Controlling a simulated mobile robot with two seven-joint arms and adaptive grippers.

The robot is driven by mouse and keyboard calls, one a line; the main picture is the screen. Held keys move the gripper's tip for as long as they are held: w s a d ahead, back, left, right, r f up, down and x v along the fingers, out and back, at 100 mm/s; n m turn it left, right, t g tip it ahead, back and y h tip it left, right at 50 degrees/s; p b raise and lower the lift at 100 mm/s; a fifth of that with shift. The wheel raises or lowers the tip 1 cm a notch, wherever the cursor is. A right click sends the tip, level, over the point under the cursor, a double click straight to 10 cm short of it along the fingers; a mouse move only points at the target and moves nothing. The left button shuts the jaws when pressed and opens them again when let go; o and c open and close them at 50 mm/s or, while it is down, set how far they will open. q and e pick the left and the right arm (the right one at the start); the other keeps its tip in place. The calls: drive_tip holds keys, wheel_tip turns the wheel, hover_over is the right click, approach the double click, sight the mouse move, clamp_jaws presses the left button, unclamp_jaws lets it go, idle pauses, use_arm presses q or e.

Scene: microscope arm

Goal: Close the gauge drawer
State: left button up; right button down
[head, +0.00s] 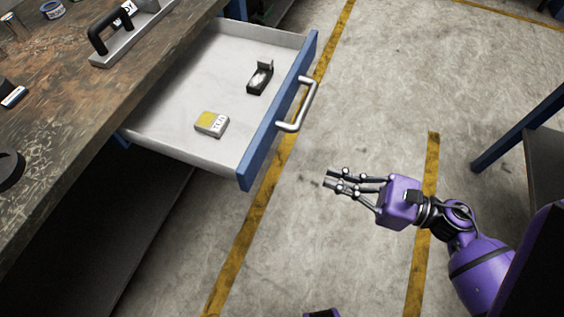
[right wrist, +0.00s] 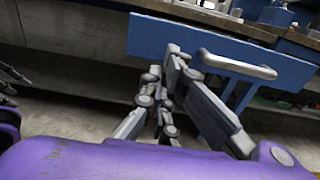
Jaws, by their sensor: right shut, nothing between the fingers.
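The gauge drawer has a blue front (head: 278,108) and a white inside, and it stands pulled out from the workbench in the head view. Its silver bar handle (head: 305,105) is on the outer face. My right gripper (head: 328,180) is shut and empty, in front of the drawer and apart from its face, near the handle's lower end in the picture. In the right wrist view the blue drawer front (right wrist: 185,42) and the handle (right wrist: 238,66) lie beyond the fingers (right wrist: 175,58). My left gripper is not clearly in the head view.
In the drawer lie a yellow and grey box (head: 212,123) and a small black case (head: 260,78). The worn workbench top (head: 60,120) is at left. A blue-legged table (head: 510,135) stands at right. Concrete floor in front of the drawer is clear.

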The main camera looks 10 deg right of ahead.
sight(154, 126)
drive_tip(key=p+x, duration=0.2)
drive_tip(key=x, duration=1.1)
drive_tip(key=shift+w+a, duration=0.2)
drive_tip(key=shift+w, duration=0.15)
use_arm(q)
drive_tip(key=shift+w+d+r, duration=0.1)
drive_tip(key=shift+w+r, duration=0.15)
drive_tip(key=shift+r, duration=0.25)
drive_tip(key=shift+w+d+r, duration=0.1)
drive_tip(key=shift+w+r, duration=0.15)
drive_tip(key=shift+r, duration=0.2)
use_arm(e)
drive_tip(key=shift+a, duration=0.1)
